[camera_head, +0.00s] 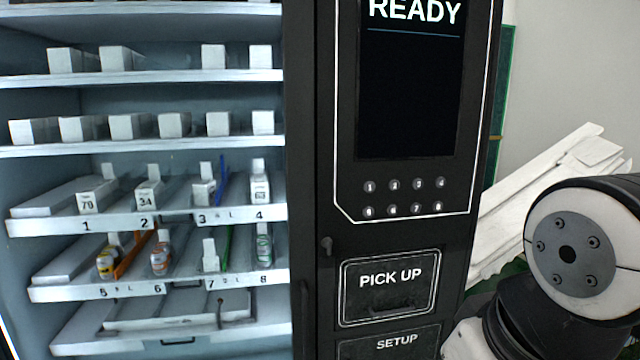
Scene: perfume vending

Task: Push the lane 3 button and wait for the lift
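The lane 3 button (417,184) is a small round key marked 3, third in the top row of the vending machine's keypad. The screen (410,85) above it reads READY. Lane 3 (203,217) is on the upper numbered shelf, with a white block and a blue divider beside it. A flat white tray (175,312) sits at the bottom of the cabinet; I cannot tell if it is the lift. My gripper is out of view; only part of my arm shows at the lower right, apart from the keypad.
The black PICK UP door (390,287) is below the keypad, with a SETUP panel (396,341) under it. Lanes 5, 6 and 8 hold small coloured items. White slanted pieces (545,190) lean behind my arm at right. The space before the keypad looks clear.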

